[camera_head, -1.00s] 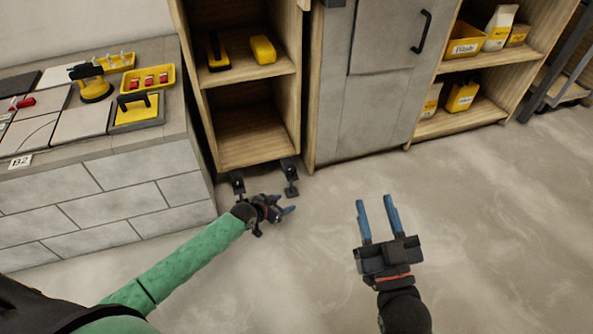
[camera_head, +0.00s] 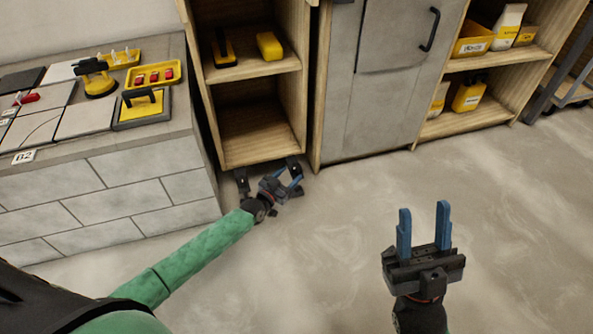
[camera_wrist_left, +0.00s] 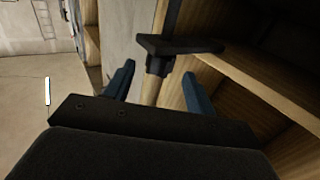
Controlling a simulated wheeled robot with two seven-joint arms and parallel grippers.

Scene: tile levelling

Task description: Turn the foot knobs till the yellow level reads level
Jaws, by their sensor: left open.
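A wooden open cabinet (camera_head: 264,155) has black feet at its lower front, a left foot (camera_head: 241,181) and a right foot (camera_head: 294,167). My left gripper (camera_head: 288,179) is open at the right foot. In the left wrist view, a black foot with a flat plate (camera_wrist_left: 178,46) and a knob (camera_wrist_left: 157,65) shows between the two blue fingers, with space on both sides. My right gripper (camera_head: 424,228) is open and empty above the floor. A yellow block-like thing (camera_head: 269,45) lies on the cabinet's upper shelf; I cannot tell whether it is the level, and no reading is visible.
A black and yellow tool (camera_head: 223,48) stands on the same shelf. A tiled bench (camera_head: 105,195) at the left holds tiles, a yellow tray (camera_head: 155,76) and a float (camera_head: 142,107). A grey cabinet (camera_head: 380,100) stands to the right. The floor (camera_head: 500,220) at right is clear.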

